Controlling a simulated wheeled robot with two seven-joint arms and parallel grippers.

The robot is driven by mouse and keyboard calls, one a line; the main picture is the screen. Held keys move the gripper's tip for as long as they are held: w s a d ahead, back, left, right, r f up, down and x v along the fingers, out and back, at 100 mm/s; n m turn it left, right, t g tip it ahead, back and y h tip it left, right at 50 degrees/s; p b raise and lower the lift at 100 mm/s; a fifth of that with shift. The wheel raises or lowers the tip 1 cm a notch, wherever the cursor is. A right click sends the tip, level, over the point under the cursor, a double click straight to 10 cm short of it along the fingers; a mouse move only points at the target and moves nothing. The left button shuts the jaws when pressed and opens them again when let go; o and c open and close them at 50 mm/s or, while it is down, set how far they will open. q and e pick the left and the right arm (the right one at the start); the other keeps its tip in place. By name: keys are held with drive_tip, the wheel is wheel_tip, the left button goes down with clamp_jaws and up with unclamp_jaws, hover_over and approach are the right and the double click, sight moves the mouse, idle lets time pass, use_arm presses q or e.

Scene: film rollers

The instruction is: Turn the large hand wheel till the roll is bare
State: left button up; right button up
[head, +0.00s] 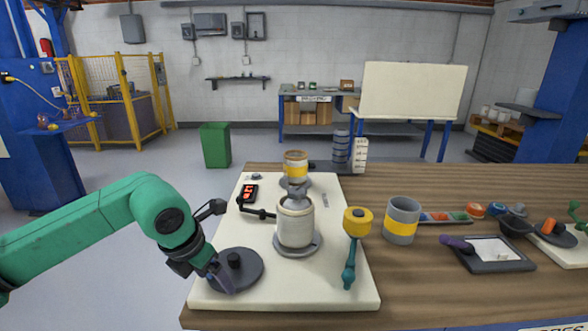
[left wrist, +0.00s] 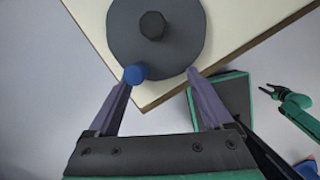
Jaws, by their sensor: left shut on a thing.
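The large hand wheel (head: 250,258) is a dark grey disc with a black hub, lying flat at the near left of a cream board. In the left wrist view the wheel (left wrist: 180,28) has a blue knob (left wrist: 135,74) near its rim. My left gripper (head: 219,283) is at the near left of the wheel. Its fingertips (left wrist: 160,74) stand apart across the rim, one touching the knob, and it is shut on the wheel. A cream roll (head: 295,222) stands upright right of the wheel. My right gripper (left wrist: 267,90) shows small in the left wrist view, prongs apart, off the table.
Behind the roll stands a yellow-banded cylinder (head: 296,167). A black arm (head: 258,213) reaches to the roll. A yellow-headed teal tool (head: 357,222) is at the board's right. A yellow-banded grey cup (head: 402,228) and a dark tray (head: 515,265) stand farther right.

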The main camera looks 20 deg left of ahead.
use_arm(q)
drive_tip(key=o, duration=0.7)
drive_tip(key=shift+g, duration=0.7)
drive_tip(key=s+d+f, duration=0.1)
drive_tip(key=s, duration=0.1)
drive_tip(key=s+d+f, duration=0.1)
drive_tip(key=f, duration=0.1)
drive_tip(key=shift+s+d, duration=0.3)
drive_tip(key=shift+s, duration=0.05)
drive_tip(key=shift+w, duration=0.1)
drive_tip(key=shift+a, duration=0.2)
drive_tip(key=shift+w+a+r+p, duration=0.1)
drive_tip(key=shift+w+r+p, duration=0.05)
drive_tip(key=shift+r+p, duration=0.4)
drive_tip(key=shift+w+a+r+p, duration=0.2)
drive_tip(key=shift+w+r+p, duration=0.15)
drive_tip(key=shift+r+p, duration=0.2)
drive_tip(key=shift+w+a+r+p, duration=0.15)
drive_tip(key=shift+w+r+p, duration=0.15)
drive_tip(key=shift+r+p, duration=0.25)
wheel_tip(320, 180, up, 4)
drive_tip(key=p, duration=0.2)
drive_tip(key=shift+s+f+p, duration=0.1)
drive_tip(key=shift+p, duration=0.2)
drive_tip(key=shift+f, duration=0.1)
use_arm(e)
wheel_tip(320, 180, up, 5)
drive_tip(key=shift+r, duration=0.1)
drive_tip(key=shift+d, duration=0.1)
